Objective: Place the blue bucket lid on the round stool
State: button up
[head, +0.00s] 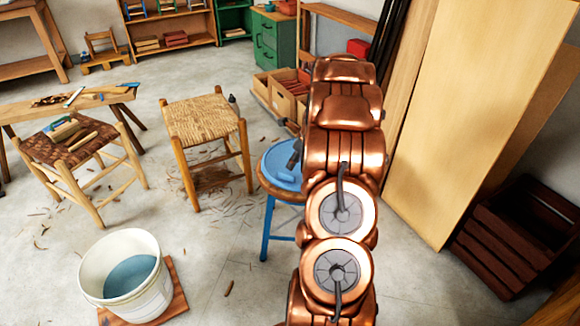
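The blue bucket lid (280,172) is at the round stool (265,187), over its seat. The stool has a wooden rim and blue legs, and it stands just left of my copper arm. The lid looks flat and covers most of the seat that I can see. I cannot tell whether it rests fully on the seat. A dark grey part of my gripper (296,155) shows at the lid's right side. The rest of my gripper is hidden behind my arm, so its fingers and grip are unclear. My arm also hides the right part of the stool.
A white bucket (150,298) with bluish water stands on a wooden board at front left. A woven stool (200,120) is left of the round stool. Another woven stool (72,150) holds tools. Tall boards (470,110) and a dark crate (515,235) are at right.

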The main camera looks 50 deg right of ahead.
jog(key=v, duration=0.4)
jog(key=s+a+r+n+g+y, duration=0.1)
jog(key=s+a+r+n+g, duration=0.2)
jog(key=a+n, duration=0.85)
jog(key=s+a+r+n+g+y, duration=0.1)
jog(key=s+a+r+n, duration=0.3)
jog(key=a, duration=1.4)
jog(key=s+a+r+n+g+h, duration=0.1)
jog(key=s+a+n, duration=0.5)
jog(key=s+n, duration=0.3)
jog(key=s+a+r+n+g+h, duration=0.1)
jog(key=s+a+n+g+h, duration=0.1)
jog(key=s+a+n, duration=0.5)
jog(key=s+n, duration=0.1)
jog(key=s, duration=0.4)
jog(key=shift+r+n+p, duration=0.3)
jog(key=shift+r+n, duration=0.05)
jog(key=shift+r, duration=0.05)
jog(key=s+p+v, duration=0.3)
jog(key=p+v, duration=1)
jog(key=s+r+p+v, duration=0.1)
jog(key=s+p+v, duration=0.2)
jog(key=p+v, duration=1)
jog(key=shift+r+t, duration=0.4)
jog(key=shift+r, duration=0.2)
